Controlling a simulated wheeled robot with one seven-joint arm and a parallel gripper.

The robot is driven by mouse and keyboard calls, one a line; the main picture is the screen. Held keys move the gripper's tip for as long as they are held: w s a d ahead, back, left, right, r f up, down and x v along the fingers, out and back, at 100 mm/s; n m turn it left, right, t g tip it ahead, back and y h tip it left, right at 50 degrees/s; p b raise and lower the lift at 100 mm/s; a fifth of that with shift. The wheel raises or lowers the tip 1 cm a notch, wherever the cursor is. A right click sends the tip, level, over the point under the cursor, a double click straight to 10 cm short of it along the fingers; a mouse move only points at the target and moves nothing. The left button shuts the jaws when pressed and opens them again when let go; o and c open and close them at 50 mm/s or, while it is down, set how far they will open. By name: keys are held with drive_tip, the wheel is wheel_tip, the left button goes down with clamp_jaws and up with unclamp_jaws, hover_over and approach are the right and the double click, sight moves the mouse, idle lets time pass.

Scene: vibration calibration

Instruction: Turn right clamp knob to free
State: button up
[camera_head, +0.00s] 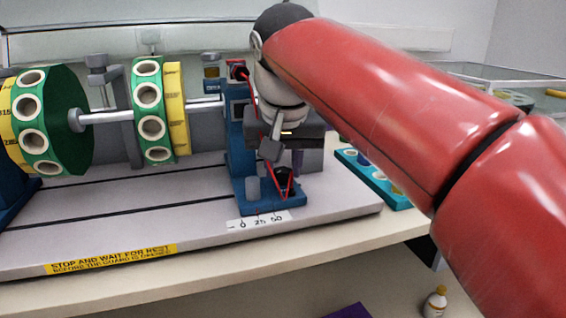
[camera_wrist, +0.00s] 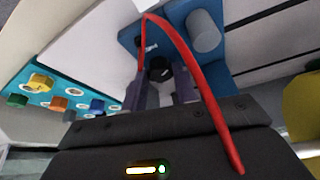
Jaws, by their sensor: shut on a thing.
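The right clamp knob (camera_wrist: 160,70) is a dark round knob between my fingers in the wrist view. It sits on the blue foot of the right support (camera_head: 270,204), on the grey bench plate. My gripper (camera_wrist: 161,88) is closed around the knob, with one finger on each side. In the head view my gripper (camera_head: 286,168) points down at the foot, and the knob is mostly hidden. A red cord (camera_wrist: 190,62) loops past my fingers in the wrist view. The knob's turn angle cannot be told.
A grey cylinder (camera_wrist: 204,32) stands beside the knob on the foot. A rotor with green discs (camera_head: 150,110) lies on a shaft to the left. A teal tray (camera_head: 404,205) of coloured parts is at right. A white bottle (camera_head: 436,302) stands lower right.

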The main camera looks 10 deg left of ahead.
drive_tip(key=shift+n, duration=0.3)
drive_tip(key=n+p, duration=0.1)
drive_tip(key=n+y+p, duration=0.1)
drive_tip(key=n, duration=0.1)
drive_tip(key=shift+w+d+r+g, duration=0.1)
drive_tip(key=shift+d+g, duration=0.1)
drive_tip(key=shift+g, duration=0.1)
drive_tip(key=shift+w+n+g+y+p, duration=0.1)
drive_tip(key=shift+n+g+y+p, duration=0.25)
drive_tip(key=shift+n, duration=0.65)
drive_tip(key=shift+n+g+y+p, duration=0.15)
drive_tip(key=shift+n+y+p, duration=0.25)
drive_tip(key=shift+n, duration=0.6)
drive_tip(key=o, duration=1)
drive_tip(key=shift+d, duration=0.1)
drive_tip(key=p+v, duration=0.1)
drive_tip(key=v, duration=0.6)
drive_tip(key=shift+d+r, duration=0.1)
drive_tip(key=shift+r, duration=0.15)
